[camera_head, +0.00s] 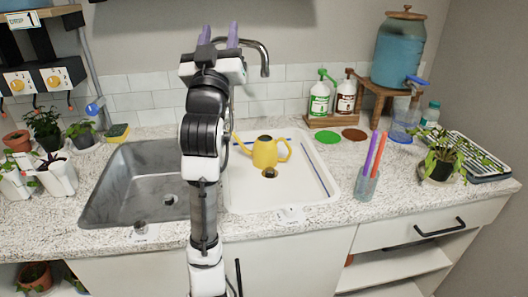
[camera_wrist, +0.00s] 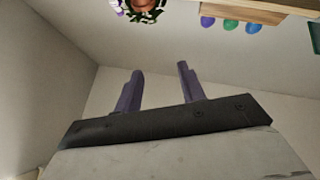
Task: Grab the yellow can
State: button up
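The yellow can (camera_head: 265,153) is a small watering can with a handle on its right and a long spout to its left. It stands upright in the white right-hand sink basin (camera_head: 310,185), near the drain. My gripper (camera_head: 219,34) points upward, above and to the left of the can, with its two purple fingers apart and nothing between them. The gripper also shows in the wrist view (camera_wrist: 158,80), open and empty against a bare wall. My arm stands in front of the sink and may hide the tip of the spout.
A grey metal basin (camera_head: 140,185) lies left. The faucet (camera_head: 262,60) rises behind my gripper. A cup with pens (camera_head: 367,183) stands right of the white basin. Bottles (camera_head: 319,98) stand behind it, and potted plants (camera_head: 45,125) at left.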

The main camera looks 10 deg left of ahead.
jog(key=w+d+f+m+g+h, duration=0.2)
jog(key=w+d+f+g+h, duration=0.1)
jog(key=w+d+f+g, duration=0.4)
jog(key=w+d+f+m+g+h, duration=0.25)
jog(key=w+d+f, duration=0.25)
jog(key=w+f, duration=0.35)
notch_tip(320, 180, down, 16)
jog(key=w+n+g+y, duration=0.1)
jog(key=g+y, duration=0.1)
jog(key=g, duration=0.4)
jog(key=shift+h, duration=0.25)
jog(key=shift+s+f+p+x, duration=0.15)
jog(key=shift+p+x, duration=0.55)
jog(key=shift+x, duration=1.55)
jog(key=shift+s+f+p+x, duration=0.1)
jog(key=shift+p+x, duration=0.65)
jog(key=shift+x, duration=1.45)
jog(key=shift+s+f+p+x, duration=0.15)
jog(key=shift+p+x, duration=0.55)
jog(key=shift+x, duration=1.55)
jog(key=shift+a, duration=0.15)
grip_shut()
jog(key=shift+r, duration=0.1)
